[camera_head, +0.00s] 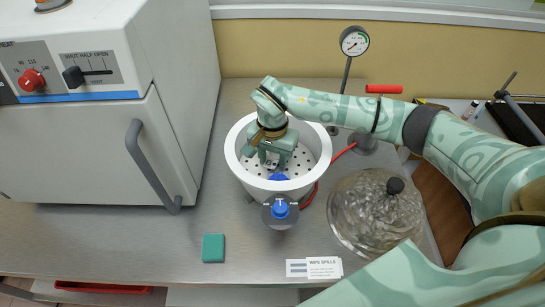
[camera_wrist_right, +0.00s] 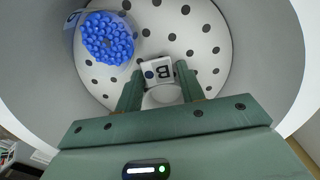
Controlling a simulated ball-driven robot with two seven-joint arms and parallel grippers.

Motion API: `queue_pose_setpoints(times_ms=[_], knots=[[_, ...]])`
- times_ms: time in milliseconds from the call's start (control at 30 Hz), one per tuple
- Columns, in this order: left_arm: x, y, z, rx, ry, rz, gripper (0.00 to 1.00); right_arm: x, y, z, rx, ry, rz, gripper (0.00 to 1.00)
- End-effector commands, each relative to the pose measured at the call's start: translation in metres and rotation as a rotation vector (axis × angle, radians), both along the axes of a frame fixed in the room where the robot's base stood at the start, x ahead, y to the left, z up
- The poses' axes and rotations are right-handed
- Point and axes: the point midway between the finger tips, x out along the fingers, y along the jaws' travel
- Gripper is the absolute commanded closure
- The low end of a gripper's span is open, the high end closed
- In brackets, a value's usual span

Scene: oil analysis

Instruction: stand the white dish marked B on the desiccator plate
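The white dish marked B (camera_wrist_right: 158,72) is inside the desiccator, between the fingers of my right gripper (camera_wrist_right: 160,82). The fingers appear to touch its sides. In the head view my right gripper (camera_head: 272,160) reaches down into the white desiccator bowl (camera_head: 236,150) and mostly hides the dish. The perforated desiccator plate (camera_wrist_right: 205,30) lies below it; I cannot tell whether the dish touches the plate. A cup of blue beads (camera_wrist_right: 107,38) with a partly seen tag is to the left in the wrist view. My left gripper is not in view.
The glass lid with a black knob (camera_head: 378,212) rests on the bench right of the bowl. A blue-knobbed valve (camera_head: 281,208) sits at the bowl's front. A gauge (camera_head: 354,42), red hose, green block (camera_head: 213,248), card (camera_head: 314,267) and oven (camera_head: 95,150) surround it.

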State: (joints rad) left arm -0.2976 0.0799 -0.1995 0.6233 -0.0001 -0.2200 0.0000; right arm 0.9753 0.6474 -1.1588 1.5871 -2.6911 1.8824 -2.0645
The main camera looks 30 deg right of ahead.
Motion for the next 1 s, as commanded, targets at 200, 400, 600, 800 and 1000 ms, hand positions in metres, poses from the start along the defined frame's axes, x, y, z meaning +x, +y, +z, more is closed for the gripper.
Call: queue_pose_setpoints(times_ms=[200, 400, 600, 800, 1000], knots=[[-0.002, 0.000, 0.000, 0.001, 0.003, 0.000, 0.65, 0.000, 0.000, 0.000, 0.000, 0.000, 0.000, 0.50], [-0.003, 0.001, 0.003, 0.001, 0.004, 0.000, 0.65, 0.001, 0.000, 0.009, -0.001, -0.002, -0.001, 0.50], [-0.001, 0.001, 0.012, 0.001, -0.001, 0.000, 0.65, 0.002, -0.001, 0.052, -0.002, -0.007, 0.000, 0.50], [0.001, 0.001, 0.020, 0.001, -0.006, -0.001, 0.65, 0.001, -0.001, 0.097, -0.001, -0.005, 0.000, 0.50], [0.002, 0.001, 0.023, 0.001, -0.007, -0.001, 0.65, 0.000, 0.000, 0.120, -0.001, -0.002, -0.002, 0.50]])
